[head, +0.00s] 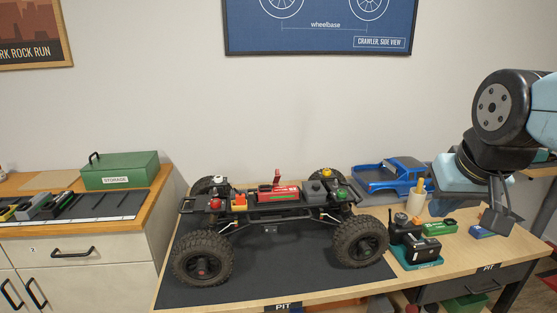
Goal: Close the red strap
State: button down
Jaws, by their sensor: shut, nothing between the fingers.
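The crawler chassis (268,220) stands on the dark mat on the workbench, side-on to me. The red strap (277,177) sticks up from the middle of the chassis, beside a red battery pack (282,194) that lies in the tray there. The strap's upper end stands free, not lying across the pack. My gripper (498,220) is at the far right, well away from the chassis, pointing down above the right part of the bench. It is shut and empty.
A blue truck body (392,174) lies behind the right end of the chassis. A green tray with black devices (418,264) and a green pack (440,228) sit at the right. A green storage box (120,172) stands on the left cabinet. The space above the chassis is clear.

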aim_at(277, 176)
jog(key=u, duration=0.05)
jog(key=i, duration=1)
jog(key=z, duration=0.05)
